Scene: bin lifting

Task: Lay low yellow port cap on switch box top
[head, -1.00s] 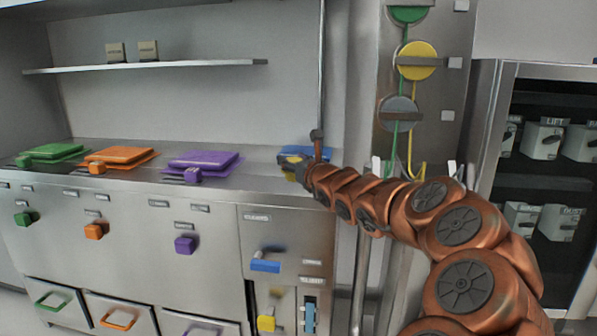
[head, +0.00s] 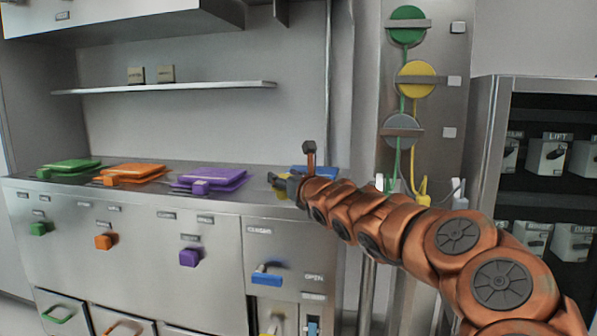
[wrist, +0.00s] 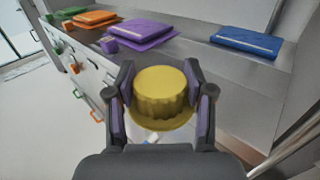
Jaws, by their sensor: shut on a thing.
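My gripper (wrist: 160,100) is shut on a yellow cap (wrist: 160,88) with a ribbed side and a flat round top. In the head view my gripper (head: 283,187) is low at the counter's front edge, right of the purple slab, and the cap is mostly hidden there. Below it is a metal box front (head: 272,232) with a blue handle and labels reading CLOSED and OPEN. This may be the switch box; I cannot tell for sure. In the wrist view the cap appears above or at the counter edge; contact cannot be told.
Green (head: 68,166), orange (head: 136,172) and purple (head: 212,177) slabs lie on the counter (head: 262,176). A blue slab (wrist: 246,42) lies behind the gripper. A wall panel (head: 440,100) with green, yellow and grey discs stands right. Bare counter lies between purple and blue slabs.

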